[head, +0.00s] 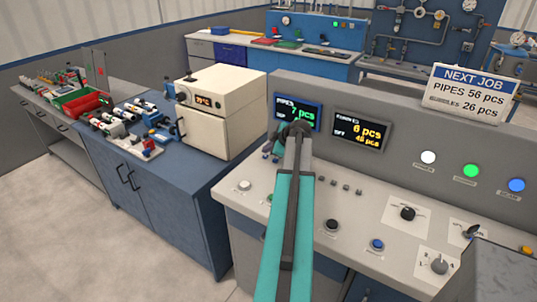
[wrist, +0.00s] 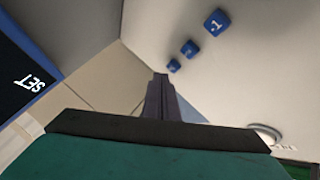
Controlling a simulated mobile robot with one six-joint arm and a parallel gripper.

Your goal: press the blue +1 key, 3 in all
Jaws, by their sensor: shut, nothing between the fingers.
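My gripper (head: 297,130) is shut and empty, held in front of the blue-framed pipes display (head: 285,112) on the console. The fingertips appear apart from the keys. Contact cannot be judged in the head view.
A sign (head: 472,91) reads NEXT JOB, PIPES 56 pcs. Round buttons and knobs (head: 407,213) stand on the console's right. A cream oven (head: 215,105) stands on the bench at left.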

